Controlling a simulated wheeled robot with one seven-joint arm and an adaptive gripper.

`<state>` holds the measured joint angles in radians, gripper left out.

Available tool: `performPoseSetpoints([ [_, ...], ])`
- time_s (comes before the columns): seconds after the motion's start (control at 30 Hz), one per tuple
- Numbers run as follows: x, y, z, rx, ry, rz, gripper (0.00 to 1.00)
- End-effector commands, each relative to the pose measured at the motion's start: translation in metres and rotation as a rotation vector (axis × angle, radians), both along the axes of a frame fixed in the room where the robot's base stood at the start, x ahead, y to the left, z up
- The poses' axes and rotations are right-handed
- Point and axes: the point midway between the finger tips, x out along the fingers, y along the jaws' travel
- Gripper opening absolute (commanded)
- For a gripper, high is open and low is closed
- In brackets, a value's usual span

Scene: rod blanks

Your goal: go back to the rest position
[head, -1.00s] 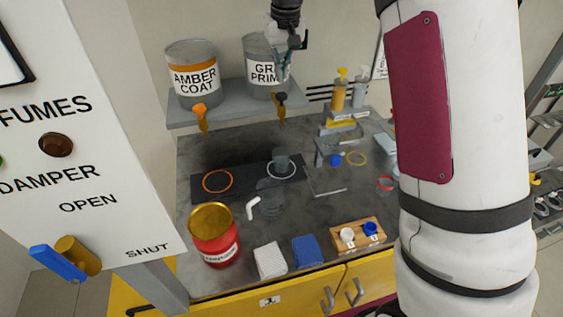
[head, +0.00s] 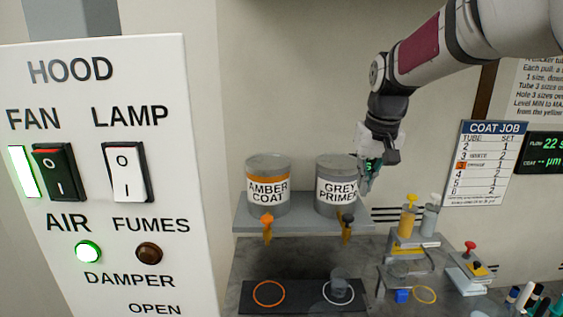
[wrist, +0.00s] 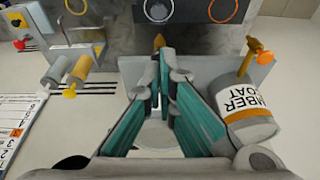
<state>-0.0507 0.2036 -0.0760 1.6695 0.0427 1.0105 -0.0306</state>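My gripper (head: 366,186) is at the right side of the grey primer can (head: 338,172), raised above the bench in the head view. I cannot tell whether it touches the can. In the wrist view its teal fingers (wrist: 162,78) come together at the tips with nothing seen between them. The grey primer can is mostly hidden behind the fingers there. The amber coat can (head: 268,185) stands to its left on the same shelf, and shows at the right of the wrist view (wrist: 242,108).
The grey shelf (head: 300,217) holds both cans, with taps in front. Below, a dark mat (head: 300,300) has an orange ring and a clear cup (head: 341,288) on a white ring. Pump bottles (head: 408,220) stand right. The hood panel (head: 200,130) fills the left. Air above the cans is clear.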

Motion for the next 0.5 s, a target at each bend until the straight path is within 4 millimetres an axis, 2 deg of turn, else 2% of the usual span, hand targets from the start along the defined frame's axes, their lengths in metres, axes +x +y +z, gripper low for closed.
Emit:
performPoseSetpoints([
  [0.03, -0.021, 0.0, 0.012, 0.003, -0.017, 0.0, 0.0],
  [0.2, -0.088, 0.0, 0.032, 0.007, -0.057, 0.0, 0.0],
  [0.37, -0.15, 0.0, 0.039, 0.006, -0.098, 0.002, 0.0],
  [0.5, -0.204, 0.001, 0.033, 0.0, -0.132, 0.004, 0.0],
])
